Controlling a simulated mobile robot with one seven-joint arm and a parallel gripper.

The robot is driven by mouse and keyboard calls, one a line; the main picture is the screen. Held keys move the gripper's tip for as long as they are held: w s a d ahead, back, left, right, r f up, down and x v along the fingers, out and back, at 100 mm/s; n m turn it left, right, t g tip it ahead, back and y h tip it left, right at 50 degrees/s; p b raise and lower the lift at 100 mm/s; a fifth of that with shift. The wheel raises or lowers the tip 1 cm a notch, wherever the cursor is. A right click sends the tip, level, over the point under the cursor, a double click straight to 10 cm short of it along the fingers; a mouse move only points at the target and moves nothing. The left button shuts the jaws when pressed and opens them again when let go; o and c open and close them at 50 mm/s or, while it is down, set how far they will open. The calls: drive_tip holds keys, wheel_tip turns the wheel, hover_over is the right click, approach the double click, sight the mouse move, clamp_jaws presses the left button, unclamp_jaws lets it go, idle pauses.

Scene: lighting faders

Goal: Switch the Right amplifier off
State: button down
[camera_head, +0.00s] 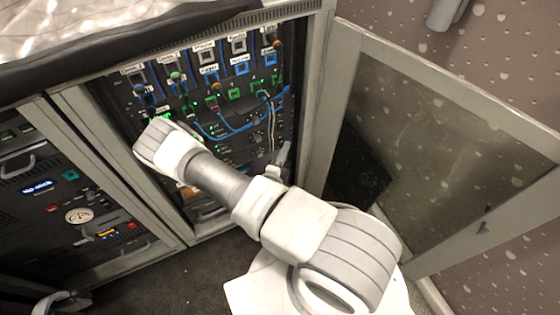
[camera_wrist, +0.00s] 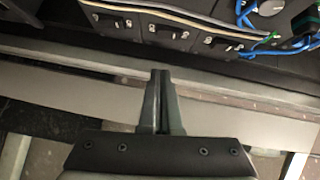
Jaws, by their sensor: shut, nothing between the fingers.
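My gripper (camera_wrist: 160,100) shows in the wrist view with its two fingers together and nothing between them. The fingertips are over a pale grey metal edge, apart from the dark panel. Several black switches stand in a row on that panel along the top: a left one (camera_wrist: 110,22), a middle one (camera_wrist: 165,30) and a right one (camera_wrist: 220,43). I cannot read which switch belongs to the Right amplifier, nor its position.
Blue and green cables (camera_wrist: 290,45) and a round grey knob (camera_wrist: 270,7) are at the wrist view's upper right. In the head view, labelled modules (camera_head: 237,47) fill the rack's top. A glass door (camera_head: 450,150) stands open at right. Another equipment rack (camera_head: 60,200) is at left.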

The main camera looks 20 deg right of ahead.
sight(282, 127)
drive_tip(key=shift+w+d+f+b, duration=0.1)
drive_tip(key=shift+w+d+b, duration=0.15)
drive_tip(key=shift+w, duration=0.7)
drive_tip(key=shift+w+d+f+b, duration=0.15)
drive_tip(key=shift+w+d+b, duration=0.1)
drive_tip(key=shift+w, duration=0.65)
drive_tip(key=shift+w+d+f+b, duration=0.1)
drive_tip(key=shift+w+d+b, duration=0.15)
drive_tip(key=shift+w, duration=0.7)
